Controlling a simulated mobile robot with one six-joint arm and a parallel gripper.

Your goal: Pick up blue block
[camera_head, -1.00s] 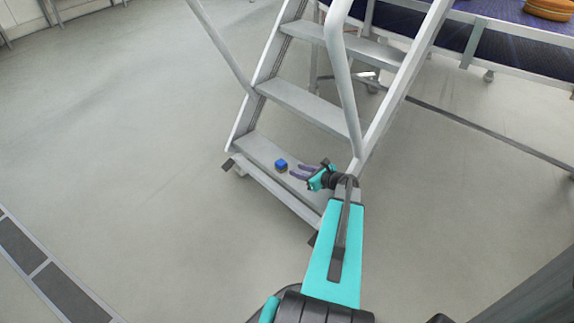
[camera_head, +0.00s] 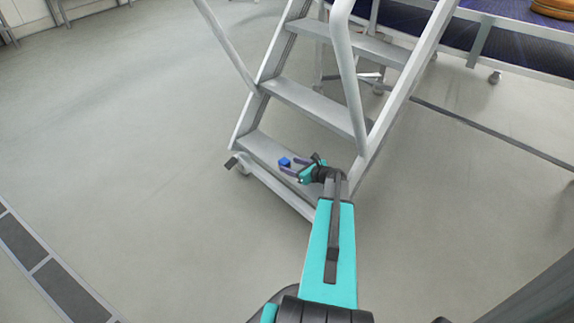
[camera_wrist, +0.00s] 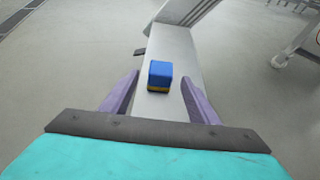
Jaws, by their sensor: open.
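A small blue block (camera_head: 285,162) sits on the lowest step (camera_head: 262,150) of a grey metal stair. In the wrist view the blue block (camera_wrist: 160,75) shows a yellowish band along its lower edge. My gripper (camera_head: 289,166) is open, with its two purple fingers on either side of the block. In the wrist view my gripper (camera_wrist: 160,92) has a finger to the left and one to the right of the block, with a gap on both sides. The block lies near the fingertips.
A platform with a blue top (camera_head: 500,45) stands at the upper right. The floor to the left is clear.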

